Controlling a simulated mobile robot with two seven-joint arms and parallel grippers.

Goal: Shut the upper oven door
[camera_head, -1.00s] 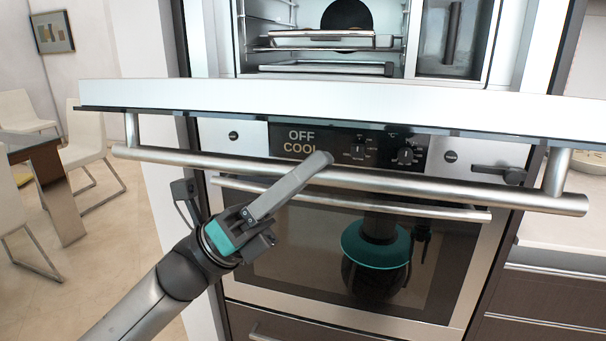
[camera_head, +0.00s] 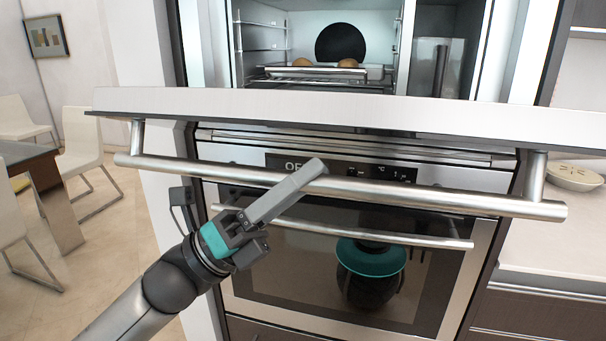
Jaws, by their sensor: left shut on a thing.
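The upper oven door (camera_head: 330,106) is hinged down and stands open, its top edge toward me. Its long steel handle (camera_head: 420,194) runs across the picture below that edge. My left gripper (camera_head: 300,181) reaches up from the lower left and is shut on this handle, left of its middle. The fingers partly hide the bar there. The upper oven cavity (camera_head: 262,38) shows above the door, with a rack and round brown food pieces (camera_head: 346,63) inside. My right gripper is out of view.
The lower oven (camera_head: 300,262) is shut, with its own handle (camera_head: 400,238) just below. A counter (camera_head: 560,235) with a pale dish (camera_head: 575,176) is at right. White chairs (camera_head: 85,150) and a dark table (camera_head: 30,155) stand at left. Open floor lies between.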

